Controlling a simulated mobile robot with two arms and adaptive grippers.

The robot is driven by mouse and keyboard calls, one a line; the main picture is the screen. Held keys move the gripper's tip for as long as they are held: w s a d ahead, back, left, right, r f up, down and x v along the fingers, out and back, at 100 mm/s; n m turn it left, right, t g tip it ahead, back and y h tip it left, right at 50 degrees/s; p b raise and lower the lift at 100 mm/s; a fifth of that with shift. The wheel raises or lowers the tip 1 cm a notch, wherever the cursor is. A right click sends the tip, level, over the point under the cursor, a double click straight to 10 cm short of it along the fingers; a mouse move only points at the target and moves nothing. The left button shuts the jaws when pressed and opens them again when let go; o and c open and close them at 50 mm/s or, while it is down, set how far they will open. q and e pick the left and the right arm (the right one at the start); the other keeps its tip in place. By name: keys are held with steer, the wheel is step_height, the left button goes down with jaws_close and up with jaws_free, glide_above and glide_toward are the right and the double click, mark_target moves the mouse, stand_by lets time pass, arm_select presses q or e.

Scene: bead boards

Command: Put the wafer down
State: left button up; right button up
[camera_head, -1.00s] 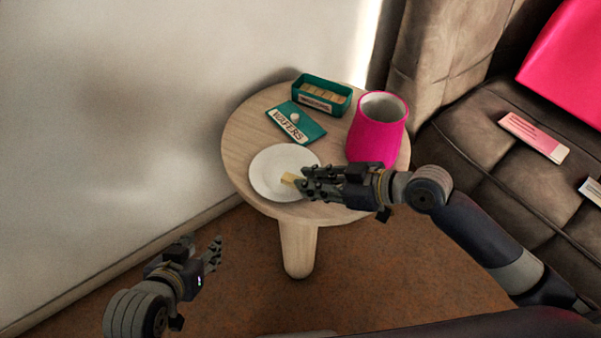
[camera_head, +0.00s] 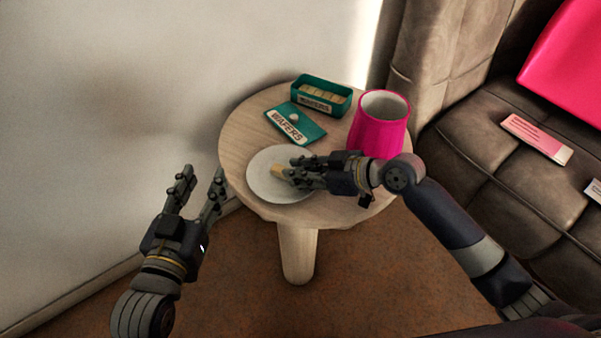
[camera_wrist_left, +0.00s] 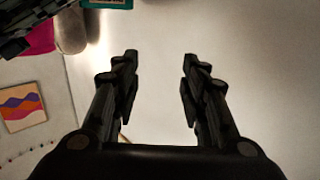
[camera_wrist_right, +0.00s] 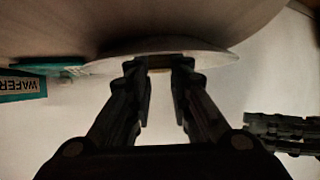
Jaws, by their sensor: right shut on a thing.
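The wafer (camera_head: 278,170) is a small tan block. My right gripper (camera_head: 290,174) is shut on it over the white plate (camera_head: 262,190) on the round wooden table. In the right wrist view the wafer (camera_wrist_right: 159,70) shows between the fingertips (camera_wrist_right: 159,66), close to the plate (camera_wrist_right: 218,54); whether it touches the plate I cannot tell. My left gripper (camera_head: 201,172) is open and empty, left of the table and apart from it. Its spread fingers also show in the left wrist view (camera_wrist_left: 160,58).
A green box (camera_head: 322,103) with several wafers stands at the table's back. Its green lid (camera_head: 309,132), labelled WAFERS, lies in front of it. A pink vase-like pot (camera_head: 378,138) stands close behind my right gripper. A brown sofa is at the right and a wall at the left.

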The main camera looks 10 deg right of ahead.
stand_by(0.3)
steer(key=o, duration=0.3)
steer(key=shift+f, duration=0.1)
steer(key=o, duration=0.4)
